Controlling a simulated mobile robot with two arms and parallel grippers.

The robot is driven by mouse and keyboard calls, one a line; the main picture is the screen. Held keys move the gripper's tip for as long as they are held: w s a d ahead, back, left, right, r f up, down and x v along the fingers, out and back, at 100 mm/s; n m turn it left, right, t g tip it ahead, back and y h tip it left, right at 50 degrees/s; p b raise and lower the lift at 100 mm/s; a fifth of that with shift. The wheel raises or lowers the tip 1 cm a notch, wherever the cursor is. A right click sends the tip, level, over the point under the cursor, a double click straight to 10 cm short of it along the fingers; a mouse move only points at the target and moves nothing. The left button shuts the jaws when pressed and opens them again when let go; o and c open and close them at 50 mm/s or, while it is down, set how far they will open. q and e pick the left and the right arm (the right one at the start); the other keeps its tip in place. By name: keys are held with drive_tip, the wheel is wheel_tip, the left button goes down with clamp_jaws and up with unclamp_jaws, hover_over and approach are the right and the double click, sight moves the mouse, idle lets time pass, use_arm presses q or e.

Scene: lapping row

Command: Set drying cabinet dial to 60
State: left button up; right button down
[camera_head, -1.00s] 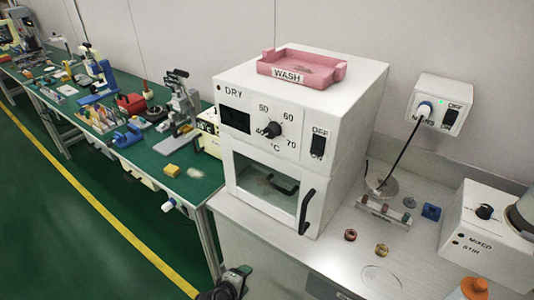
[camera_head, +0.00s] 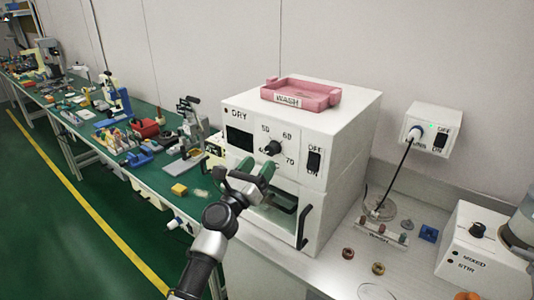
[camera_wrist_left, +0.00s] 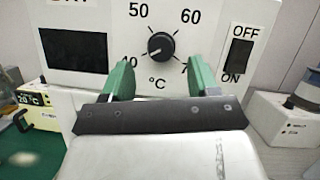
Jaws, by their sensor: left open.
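The white drying cabinet (camera_head: 335,175) stands on the bench, marked DRY. Its black round dial (camera_head: 273,148) is on the front, ringed by 50, 60, 70 and a partly covered 40. In the left wrist view the dial (camera_wrist_left: 161,46) shows a pale mark that seems to point lower left, towards 40. My left gripper (camera_head: 257,170) is open, its green fingers just below and in front of the dial. In the left wrist view the fingers (camera_wrist_left: 161,76) sit apart on either side below the dial, not touching it. My right gripper is not in view.
A pink WASH tray (camera_head: 332,96) lies on top of the cabinet. An OFF/ON switch (camera_head: 314,161) is right of the dial. The cabinet door handle (camera_head: 304,227) juts out below. A mixer unit (camera_head: 478,240) stands at the right.

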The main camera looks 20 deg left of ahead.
sight(269, 152)
use_arm(q)
drive_tip(key=shift+x, duration=2.3)
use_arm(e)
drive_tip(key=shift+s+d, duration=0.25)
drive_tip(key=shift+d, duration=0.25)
use_arm(q)
drive_tip(key=shift+d, duration=0.1)
